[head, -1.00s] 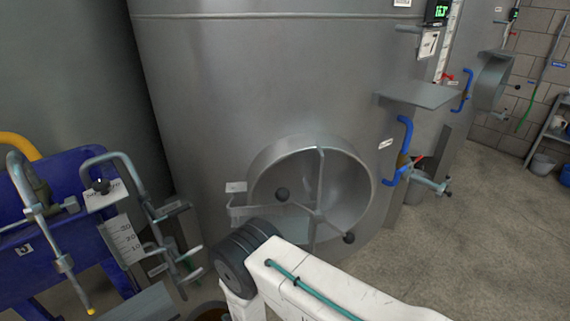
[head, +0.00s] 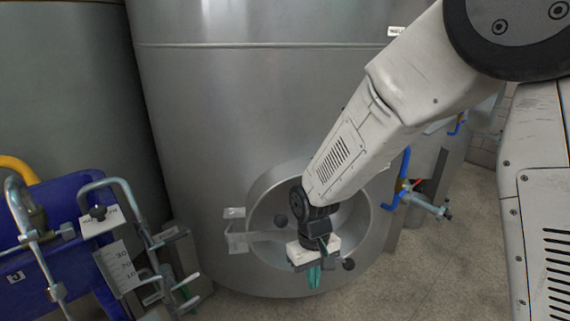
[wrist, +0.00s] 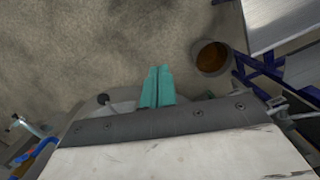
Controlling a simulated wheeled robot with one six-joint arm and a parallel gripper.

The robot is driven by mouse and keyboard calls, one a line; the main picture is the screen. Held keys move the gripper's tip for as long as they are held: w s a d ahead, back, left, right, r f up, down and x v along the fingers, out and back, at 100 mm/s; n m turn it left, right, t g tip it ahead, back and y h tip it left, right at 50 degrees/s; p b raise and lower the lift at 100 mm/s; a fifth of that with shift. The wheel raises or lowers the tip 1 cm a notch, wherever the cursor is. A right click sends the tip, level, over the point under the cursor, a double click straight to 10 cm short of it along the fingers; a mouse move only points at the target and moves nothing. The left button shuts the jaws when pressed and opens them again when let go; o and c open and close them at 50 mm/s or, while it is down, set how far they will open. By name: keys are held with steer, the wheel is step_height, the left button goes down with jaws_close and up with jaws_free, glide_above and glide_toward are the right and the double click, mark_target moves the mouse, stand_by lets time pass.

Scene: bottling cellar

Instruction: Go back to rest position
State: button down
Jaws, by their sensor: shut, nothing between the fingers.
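My gripper (head: 314,276) shows in the head view at the end of my white arm, with teal fingers pointing down. It is in front of the round manway of the large steel tank (head: 240,110) and hides part of that opening. In the wrist view my gripper's teal fingers (wrist: 157,86) lie close together, with nothing between them. Below them is bare concrete floor.
A blue cart (head: 70,250) with steel pipe fittings (head: 122,195) stands at the left. A bucket with brown contents (wrist: 211,58) stands on the floor in the wrist view. A blue-handled valve (head: 400,180) sticks out right of the manway. Floor at the right is open.

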steer(key=s+d+r+m+t, duration=0.2)
steer(key=s+d+r+m, duration=0.3)
steer(key=s+d+r, duration=1.5)
steer(key=shift+r+t, duration=0.4)
steer(key=shift+r, duration=1.2)
